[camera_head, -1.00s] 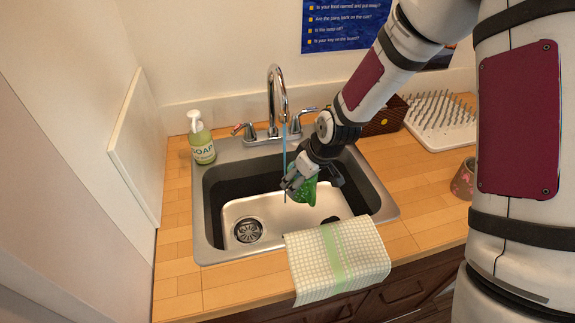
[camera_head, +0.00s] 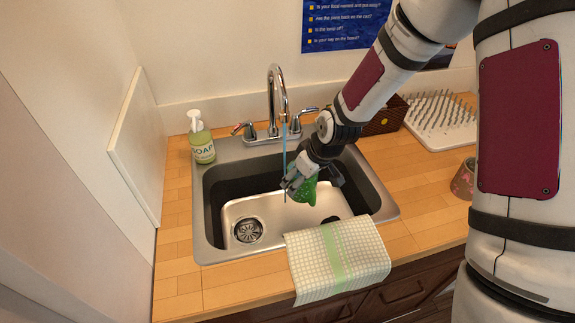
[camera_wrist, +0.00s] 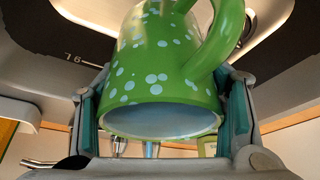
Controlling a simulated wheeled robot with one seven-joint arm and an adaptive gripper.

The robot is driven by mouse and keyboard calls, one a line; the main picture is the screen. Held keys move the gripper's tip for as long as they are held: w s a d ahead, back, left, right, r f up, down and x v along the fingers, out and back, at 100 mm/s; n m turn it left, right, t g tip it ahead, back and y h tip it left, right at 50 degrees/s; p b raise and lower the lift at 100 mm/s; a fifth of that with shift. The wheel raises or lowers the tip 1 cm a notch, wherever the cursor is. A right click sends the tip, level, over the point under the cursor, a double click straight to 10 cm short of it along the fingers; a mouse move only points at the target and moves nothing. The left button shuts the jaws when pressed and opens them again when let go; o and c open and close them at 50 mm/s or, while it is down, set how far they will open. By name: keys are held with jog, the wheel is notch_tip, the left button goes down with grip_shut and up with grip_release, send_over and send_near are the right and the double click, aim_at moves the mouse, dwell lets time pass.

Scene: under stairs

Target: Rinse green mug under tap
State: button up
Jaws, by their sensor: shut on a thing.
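The green mug (camera_head: 304,190) is held in my gripper (camera_head: 293,183) above the sink basin, under the tap. In the wrist view the mug (camera_wrist: 160,85) is green with white dots, with its handle at the upper right. The fingers of my gripper (camera_wrist: 165,115) are shut on both sides of it. The tap (camera_head: 276,95) is a curved chrome spout at the back of the sink. A thin bluish stream of water (camera_head: 284,150) falls from it beside my gripper and the mug. My gripper hides part of the mug, and whether water enters it cannot be told.
The steel sink (camera_head: 208,215) has a drain (camera_head: 248,230). A soap bottle (camera_head: 201,140) stands at its left. A checked towel (camera_head: 338,262) hangs over the front edge. A brown basket (camera_head: 386,119), a white drying rack (camera_head: 440,122) and a patterned cup (camera_head: 464,180) are to the right.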

aim_at(308, 183)
jog(key=shift+r, duration=0.1)
jog(key=shift+s+d+r+p, duration=0.25)
jog(key=shift+s+r+p, duration=0.4)
jog(key=shift+s+p, duration=0.15)
jog(key=shift+s+d+r+p, duration=0.3)
jog(key=shift+s+r+p, duration=0.35)
jog(key=shift+s+p, duration=0.15)
jog(key=shift+s+d+r+p, duration=0.25)
jog(key=shift+s+r+p, duration=0.4)
jog(key=shift+s+p, duration=0.15)
